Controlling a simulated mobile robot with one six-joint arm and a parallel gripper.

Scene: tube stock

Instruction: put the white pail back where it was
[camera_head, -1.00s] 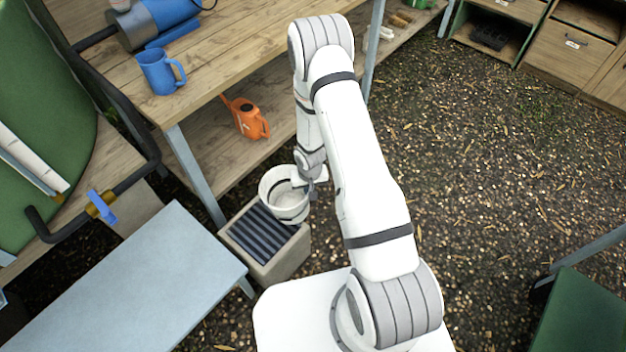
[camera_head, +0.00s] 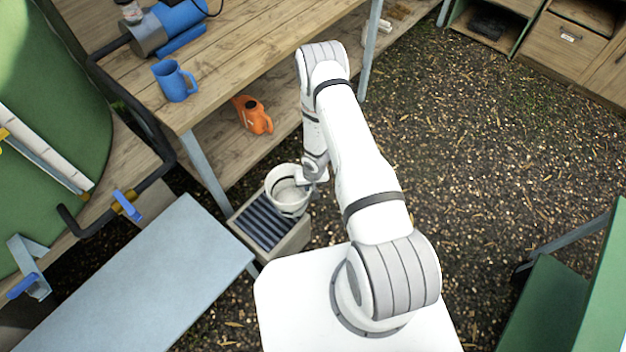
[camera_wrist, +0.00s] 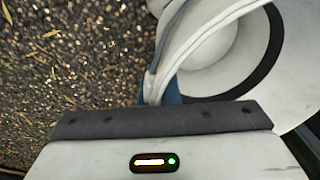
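The white pail (camera_head: 276,181) is upright and open-topped, with a dark band, at the far right end of the grated box in the head view. I cannot tell whether it rests on the box or hangs just above it. My gripper (camera_head: 308,179) is at the pail's right side. In the wrist view the pail's pale wall and dark band (camera_wrist: 270,60) fill the right side. A curved white strip of the pail runs down to my gripper (camera_wrist: 160,98), which appears shut on it. The fingertips are mostly hidden.
The box with a dark slatted top (camera_head: 262,222) stands beside a grey-blue bench (camera_head: 150,275). A wooden workbench (camera_head: 240,60) holds a blue mug (camera_head: 174,82); an orange watering can (camera_head: 252,116) is on its lower shelf. Open gravel (camera_head: 460,140) lies to the right.

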